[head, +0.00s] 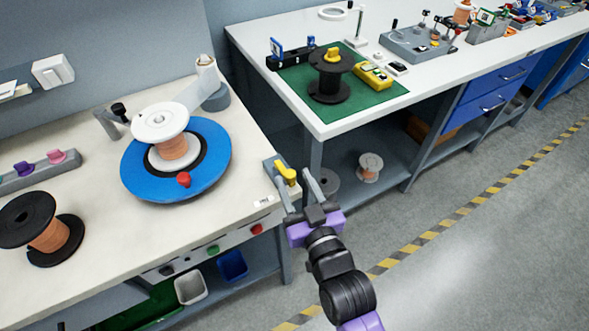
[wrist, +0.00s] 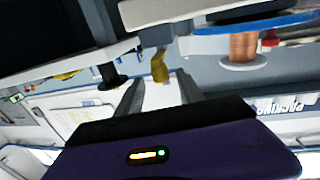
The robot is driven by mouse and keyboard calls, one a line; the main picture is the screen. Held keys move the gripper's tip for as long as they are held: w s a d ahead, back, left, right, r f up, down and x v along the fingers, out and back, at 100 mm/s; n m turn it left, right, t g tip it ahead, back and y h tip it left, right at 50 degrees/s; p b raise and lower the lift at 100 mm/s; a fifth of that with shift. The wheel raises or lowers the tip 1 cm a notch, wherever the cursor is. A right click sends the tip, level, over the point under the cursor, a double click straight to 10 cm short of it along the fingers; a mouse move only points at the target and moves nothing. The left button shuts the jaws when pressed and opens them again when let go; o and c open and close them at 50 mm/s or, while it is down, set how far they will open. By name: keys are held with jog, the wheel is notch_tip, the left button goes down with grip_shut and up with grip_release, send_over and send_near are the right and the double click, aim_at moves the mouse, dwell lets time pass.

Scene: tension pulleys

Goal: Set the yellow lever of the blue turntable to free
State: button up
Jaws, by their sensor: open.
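The blue turntable (head: 218,165) lies on the left bench and carries a white spool of copper wire (head: 172,148). A red knob (head: 183,180) sits at its front rim. The yellow lever (head: 286,173) stands on a small grey base at the bench's right edge. My gripper (head: 293,177) is open and empty, its fingers pointing at the lever. In the wrist view, which looks upside down, the yellow lever (wrist: 160,66) shows just beyond and between the open fingertips of my gripper (wrist: 159,86). I cannot tell whether a finger touches it. The lever's setting marks are not readable.
A black spool (head: 40,232) and a grey rail with coloured knobs (head: 40,170) are on the left bench (head: 110,255). A second bench behind holds a green mat (head: 380,98) with a black spool and a yellow device. The floor to the right is clear.

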aim_at(292, 179)
jog(key=shift+x, duration=1.5)
grip_shut()
dwell(0.4)
